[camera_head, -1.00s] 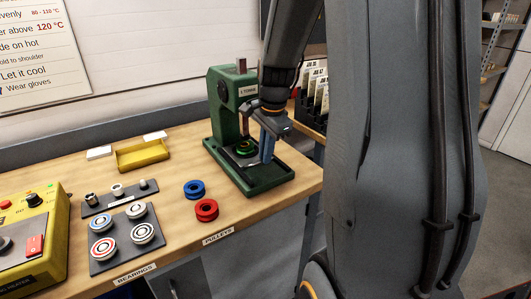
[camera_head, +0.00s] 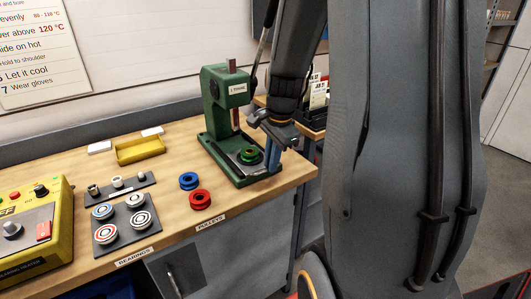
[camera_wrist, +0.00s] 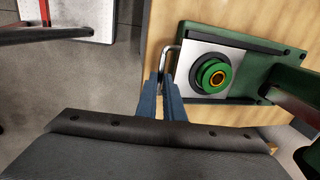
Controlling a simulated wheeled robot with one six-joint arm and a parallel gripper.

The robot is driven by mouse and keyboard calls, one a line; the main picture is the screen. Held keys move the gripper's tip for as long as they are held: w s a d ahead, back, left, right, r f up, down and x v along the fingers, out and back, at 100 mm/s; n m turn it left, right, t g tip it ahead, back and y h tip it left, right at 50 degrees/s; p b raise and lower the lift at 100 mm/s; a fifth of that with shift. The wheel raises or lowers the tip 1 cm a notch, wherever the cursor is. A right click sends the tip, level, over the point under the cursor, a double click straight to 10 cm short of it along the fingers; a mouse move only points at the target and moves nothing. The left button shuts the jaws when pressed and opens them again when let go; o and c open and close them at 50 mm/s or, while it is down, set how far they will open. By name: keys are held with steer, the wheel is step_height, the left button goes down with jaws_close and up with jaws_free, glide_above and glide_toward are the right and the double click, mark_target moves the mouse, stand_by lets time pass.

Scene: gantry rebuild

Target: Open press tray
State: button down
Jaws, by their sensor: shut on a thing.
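The green arbor press (camera_head: 222,100) stands on the bench near its right end. Its press tray is a pale plate (camera_wrist: 190,75) lying at the front of the green base, clear of the ram. A green pulley (camera_head: 249,155) with a brass-coloured centre sits on the tray; it also shows in the wrist view (camera_wrist: 214,76). A thin metal loop handle (camera_wrist: 166,52) sticks out from the tray's front edge. My gripper (camera_wrist: 164,80) has its blue fingers shut on this handle. In the head view my gripper (camera_head: 272,165) is at the base's front end.
A blue pulley (camera_head: 189,181) and a red pulley (camera_head: 200,200) lie left of the press. A bearing board (camera_head: 124,224), a yellow tray (camera_head: 140,151) and a yellow heater (camera_head: 35,232) are farther left. The bench's front edge is close to the press.

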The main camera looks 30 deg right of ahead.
steer(key=shift+s+d, duration=0.1)
steer(key=shift+s, duration=0.7)
steer(key=c, duration=1.9)
jaws_free()
steer(key=shift+r, duration=0.15)
step_height(320, 180, up, 7)
steer(key=s, duration=0.1)
steer(key=shift+s+r+b, duration=0.15)
steer(key=shift+r+b, duration=0.05)
steer(key=shift+b, duration=0.25)
